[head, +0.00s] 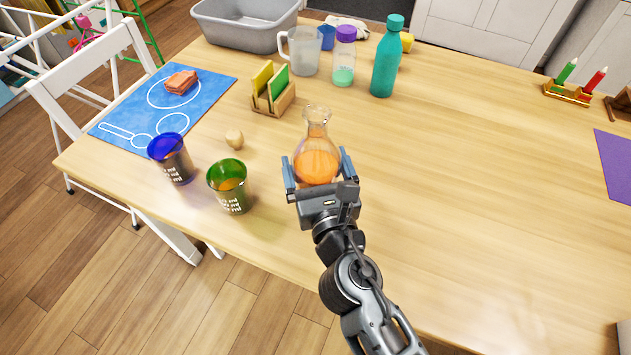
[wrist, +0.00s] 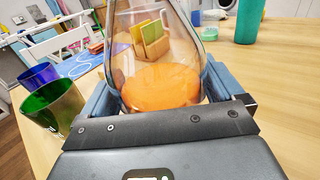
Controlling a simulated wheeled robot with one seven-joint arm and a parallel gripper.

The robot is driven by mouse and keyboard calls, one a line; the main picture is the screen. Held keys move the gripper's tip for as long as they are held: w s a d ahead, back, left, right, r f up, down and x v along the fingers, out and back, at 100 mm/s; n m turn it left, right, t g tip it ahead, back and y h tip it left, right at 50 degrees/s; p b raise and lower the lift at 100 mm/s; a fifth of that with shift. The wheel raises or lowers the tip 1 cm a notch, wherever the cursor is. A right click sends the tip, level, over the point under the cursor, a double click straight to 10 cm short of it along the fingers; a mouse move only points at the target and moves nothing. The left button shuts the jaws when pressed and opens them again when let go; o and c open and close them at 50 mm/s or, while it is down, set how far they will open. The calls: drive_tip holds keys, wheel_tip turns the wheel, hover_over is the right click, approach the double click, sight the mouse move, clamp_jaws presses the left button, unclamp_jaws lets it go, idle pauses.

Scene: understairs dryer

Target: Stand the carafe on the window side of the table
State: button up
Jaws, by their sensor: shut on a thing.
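The carafe (head: 317,160) is clear glass with orange liquid in its lower part and a narrow neck. My gripper (head: 318,174) is shut on its round body, one finger on each side, and the carafe is upright. It also fills the middle of the wrist view (wrist: 160,85), between the fingers of my gripper (wrist: 165,100). I cannot tell whether its base touches the wooden table (head: 440,180) or hangs just above it. No window shows in either view, so I cannot tell which side of the table is the window side.
A green cup (head: 230,190) and a blue cup (head: 171,160) stand left of the carafe, near an egg-shaped item (head: 234,139). A card holder (head: 272,100) is behind-left. A teal bottle (head: 387,62), purple-capped bottle (head: 344,62) and jug (head: 303,55) stand behind. The table's right half is mostly clear.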

drive_tip(key=shift+f+b, duration=1.4)
drive_tip(key=shift+f, duration=0.5)
drive_tip(key=shift+f, duration=0.1)
drive_tip(key=o, duration=1.4)
drive_tip(key=shift+f, duration=0.1)
drive_tip(key=b+v, duration=0.1)
drive_tip(key=v, duration=1.1)
drive_tip(key=shift+r, duration=0.2)
